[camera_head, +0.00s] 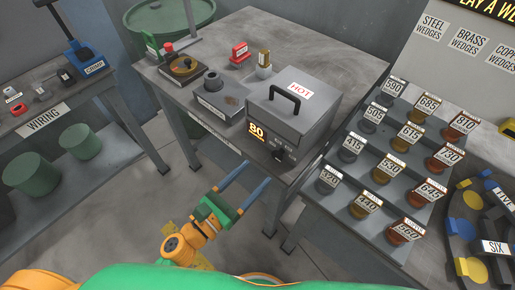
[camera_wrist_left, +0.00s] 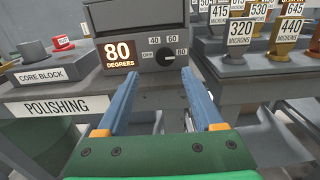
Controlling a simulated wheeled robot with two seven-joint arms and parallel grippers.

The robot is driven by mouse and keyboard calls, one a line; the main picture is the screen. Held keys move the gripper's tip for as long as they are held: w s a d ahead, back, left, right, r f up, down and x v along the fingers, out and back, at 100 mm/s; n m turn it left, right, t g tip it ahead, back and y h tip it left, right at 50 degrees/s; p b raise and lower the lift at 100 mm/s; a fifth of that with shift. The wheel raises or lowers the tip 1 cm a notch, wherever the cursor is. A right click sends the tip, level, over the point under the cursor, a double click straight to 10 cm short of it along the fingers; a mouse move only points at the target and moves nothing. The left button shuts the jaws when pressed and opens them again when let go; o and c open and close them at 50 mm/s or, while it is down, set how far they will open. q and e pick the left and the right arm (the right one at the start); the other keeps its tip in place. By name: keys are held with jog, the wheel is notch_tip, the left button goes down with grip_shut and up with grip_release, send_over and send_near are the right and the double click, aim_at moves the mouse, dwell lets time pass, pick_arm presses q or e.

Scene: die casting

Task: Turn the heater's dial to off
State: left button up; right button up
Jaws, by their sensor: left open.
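The heater (camera_head: 296,110) is a grey box with a black handle and a HOT label, standing at the near right corner of the polishing table. Its lit display (camera_wrist_left: 119,52) reads 80 degrees. The black dial (camera_wrist_left: 166,58) sits right of the display, with OFF, 40, 60 and 80 marked around it; its pointer appears turned toward 80. My left gripper (camera_head: 249,182) is open and empty, with its two blue fingers pointing at the heater's front. In the left wrist view, the fingers (camera_wrist_left: 160,85) lie below and either side of the dial, apart from it. My right gripper is not in view.
A core block (camera_head: 219,100) lies left of the heater on the polishing table (camera_head: 165,88). The floor before the heater is clear.

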aim_at(275, 158)
pick_arm(q)
jog(key=x, duration=0.4)
jog(key=d+p+x, duration=0.1)
jog(key=x, duration=0.1)
jog(key=shift+s+r, duration=0.25)
jog(key=shift+s, duration=0.15)
jog(key=shift+w+f, duration=0.1)
jog(key=shift+w, duration=0.1)
jog(key=shift+a, duration=0.1)
grip_shut()
